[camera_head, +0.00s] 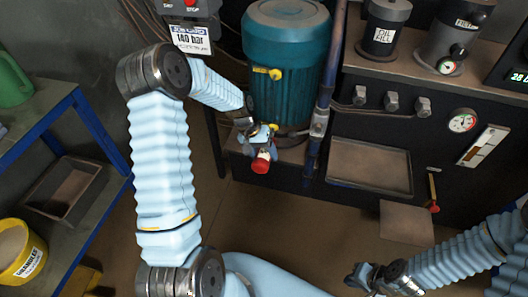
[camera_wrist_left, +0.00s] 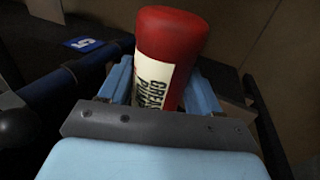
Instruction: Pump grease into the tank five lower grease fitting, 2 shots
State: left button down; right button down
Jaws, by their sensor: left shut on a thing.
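A red grease pump (camera_head: 261,162) hangs in my left gripper (camera_head: 257,140), low in front of the teal ribbed tank (camera_head: 287,65). In the left wrist view the red pump (camera_wrist_left: 170,45), with a pale "GREASE PUMP" label, stands between the blue fingers of my left gripper (camera_wrist_left: 165,90), which are shut on it. A yellow fitting (camera_head: 268,73) shows on the tank's side. A smaller yellow part shows low on the tank, beside the gripper. The pump's nozzle and any contact with a fitting are hidden. My right gripper (camera_head: 362,280) is low at the right, its finger gap unclear.
A blue pipe (camera_head: 319,118) stands right of the tank. A black cabinet with a gauge (camera_head: 462,121) and an open tray (camera_head: 369,166) fills the right. A shelf with a yellow tub (camera_head: 20,252) is at left. A blue "5" tag (camera_wrist_left: 83,42) shows in the wrist view.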

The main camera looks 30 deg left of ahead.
pick_arm(q)
jog(key=shift+s, duration=0.2)
jog(key=s+d+b, duration=0.1)
jog(key=s+d, duration=0.1)
jog(key=s, duration=0.6)
jog(key=shift+s, duration=0.35)
jog(key=shift+d, duration=0.1)
